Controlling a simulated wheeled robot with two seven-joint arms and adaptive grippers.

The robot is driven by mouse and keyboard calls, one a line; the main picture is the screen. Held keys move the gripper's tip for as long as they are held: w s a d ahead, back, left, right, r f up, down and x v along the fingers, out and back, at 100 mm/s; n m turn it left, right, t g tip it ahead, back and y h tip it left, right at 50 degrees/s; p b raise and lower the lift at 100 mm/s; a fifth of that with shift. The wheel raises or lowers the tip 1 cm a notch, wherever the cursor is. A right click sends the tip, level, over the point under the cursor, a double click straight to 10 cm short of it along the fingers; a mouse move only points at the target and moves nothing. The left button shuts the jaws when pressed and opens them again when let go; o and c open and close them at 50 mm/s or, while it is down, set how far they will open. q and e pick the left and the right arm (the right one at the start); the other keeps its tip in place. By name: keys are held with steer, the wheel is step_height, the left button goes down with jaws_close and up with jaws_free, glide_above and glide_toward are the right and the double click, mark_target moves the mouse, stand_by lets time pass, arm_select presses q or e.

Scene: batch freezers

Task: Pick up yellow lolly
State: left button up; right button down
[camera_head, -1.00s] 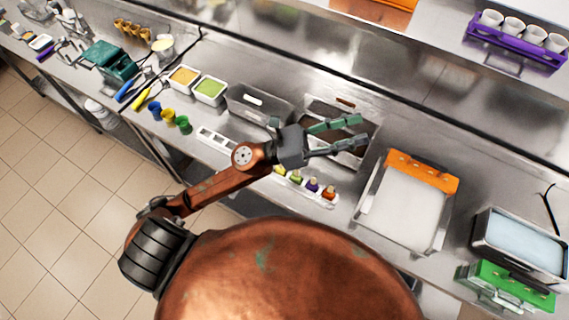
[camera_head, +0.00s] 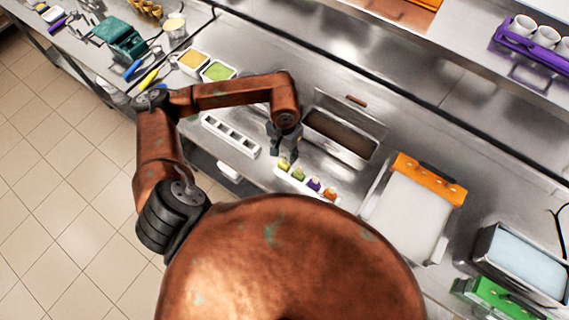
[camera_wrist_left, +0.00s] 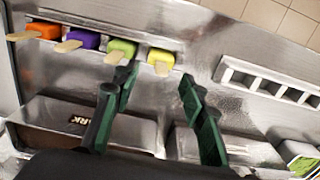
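The yellow lolly (camera_head: 284,162) sits at the left end of a row of lollies in a white holder (camera_head: 303,186). In the left wrist view the yellow lolly (camera_wrist_left: 164,55) shows its wooden stick pointing toward my gripper. Beside it are a green lolly (camera_wrist_left: 121,46), a purple one (camera_wrist_left: 85,40) and an orange one (camera_wrist_left: 44,31). My left gripper (camera_head: 283,155) points down just behind the yellow lolly. In the left wrist view its fingers (camera_wrist_left: 159,75) are spread and empty, with the yellow lolly between and beyond the tips. My right gripper is not in view.
An empty white slotted holder (camera_head: 231,134) lies to the left. A metal bin (camera_head: 340,135) stands behind the lollies, and an orange-edged tray (camera_head: 410,215) to the right. Tubs of orange (camera_head: 193,60) and green (camera_head: 218,71) stand behind my arm.

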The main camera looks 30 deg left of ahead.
mark_target(284, 163)
arm_select(q)
step_height(284, 163, down, 5)
steer(key=shift+a+f+p, duration=0.1)
steer(key=shift+p, duration=1)
steer(key=shift+f, duration=0.3)
steer(key=shift+c, duration=0.3)
steer(key=c, duration=0.8)
